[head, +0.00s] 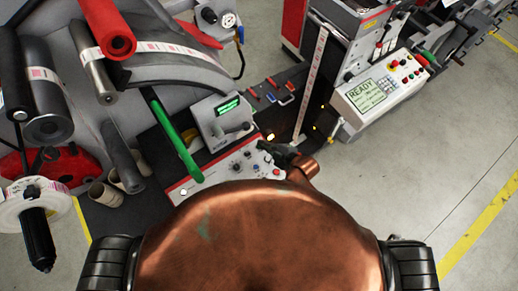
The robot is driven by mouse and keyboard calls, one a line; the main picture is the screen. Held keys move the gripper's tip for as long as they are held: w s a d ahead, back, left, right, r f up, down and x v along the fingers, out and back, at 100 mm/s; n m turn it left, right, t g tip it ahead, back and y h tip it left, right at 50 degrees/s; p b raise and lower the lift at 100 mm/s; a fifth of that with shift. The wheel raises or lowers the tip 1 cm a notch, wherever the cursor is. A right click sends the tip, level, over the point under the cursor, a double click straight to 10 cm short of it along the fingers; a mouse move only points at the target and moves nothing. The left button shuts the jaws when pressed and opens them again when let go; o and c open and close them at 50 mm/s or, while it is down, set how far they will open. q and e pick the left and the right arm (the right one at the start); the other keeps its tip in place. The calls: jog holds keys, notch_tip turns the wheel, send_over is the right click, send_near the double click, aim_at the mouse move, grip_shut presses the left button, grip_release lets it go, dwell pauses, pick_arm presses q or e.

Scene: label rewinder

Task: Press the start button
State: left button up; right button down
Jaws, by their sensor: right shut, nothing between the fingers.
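A white control panel (228,174) with several knobs and small buttons lies low in the middle of the head view, just beyond my copper-coloured body. My right gripper (267,145) is a small dark shape at the panel's right end, shut and empty. I cannot tell whether it touches the panel. A second white control box (362,105) with a READY screen and coloured buttons stands further right, apart from the gripper. Which button is the start button cannot be read at this size. My left gripper is not in view.
A grey box with a green display (228,106) sits behind the panel. A green bar (176,138) crosses at its left. Rollers and a label roll (25,205) fill the left side. A white label strip (312,85) rises behind my gripper. Floor (440,180) at right is clear.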

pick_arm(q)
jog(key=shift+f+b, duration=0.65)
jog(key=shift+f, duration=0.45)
pick_arm(e)
jog(key=shift+w+a+f, duration=0.15)
jog(key=shift+w+f, duration=0.05)
jog(key=shift+f, duration=0.5)
jog(key=shift+w+a+f, duration=0.1)
jog(key=shift+w+f, duration=0.05)
jog(key=shift+f, duration=0.5)
jog(key=shift+f, duration=0.1)
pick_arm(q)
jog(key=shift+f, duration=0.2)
pick_arm(e)
jog(key=shift+w+f, duration=0.1)
jog(key=shift+f, duration=0.2)
